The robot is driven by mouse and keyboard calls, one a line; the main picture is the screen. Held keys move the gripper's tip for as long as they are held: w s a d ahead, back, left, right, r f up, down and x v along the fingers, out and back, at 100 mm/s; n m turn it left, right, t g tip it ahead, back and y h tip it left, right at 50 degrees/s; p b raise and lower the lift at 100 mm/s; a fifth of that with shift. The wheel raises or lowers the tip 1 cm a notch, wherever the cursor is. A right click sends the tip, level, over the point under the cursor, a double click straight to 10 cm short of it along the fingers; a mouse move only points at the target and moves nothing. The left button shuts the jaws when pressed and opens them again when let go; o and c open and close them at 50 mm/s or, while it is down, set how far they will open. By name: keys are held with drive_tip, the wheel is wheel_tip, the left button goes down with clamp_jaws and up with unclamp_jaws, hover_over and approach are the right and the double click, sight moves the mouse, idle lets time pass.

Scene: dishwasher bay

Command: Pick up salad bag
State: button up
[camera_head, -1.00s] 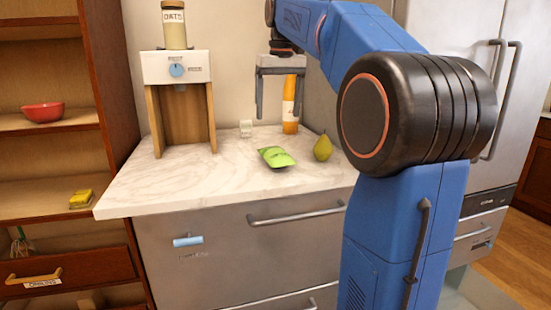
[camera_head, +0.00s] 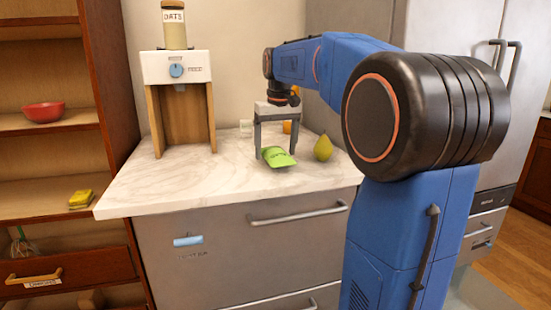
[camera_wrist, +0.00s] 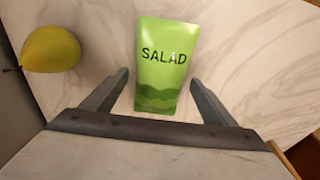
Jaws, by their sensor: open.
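The green salad bag (camera_head: 278,158) lies on the white marble counter (camera_head: 210,188). In the wrist view the bag (camera_wrist: 165,62) shows its "SALAD" label, with its lower end between the two fingers. My gripper (camera_head: 277,150) is open above the bag, its fingers pointing down on either side of it. In the wrist view the gripper (camera_wrist: 158,82) has a gap between each finger and the bag. I cannot tell exactly how high the fingertips are above the counter.
A pear (camera_head: 323,148) stands just right of the bag; it also shows in the wrist view (camera_wrist: 50,48). A small clear glass (camera_head: 246,127) stands behind. A dispenser (camera_head: 177,68) stands at the left; the front-left counter is clear.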

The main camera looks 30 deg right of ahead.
drive_tip(key=shift+w+f, duration=0.15)
drive_tip(key=shift+f, duration=0.65)
drive_tip(key=c, duration=1.3)
drive_tip(key=shift+r, duration=0.1)
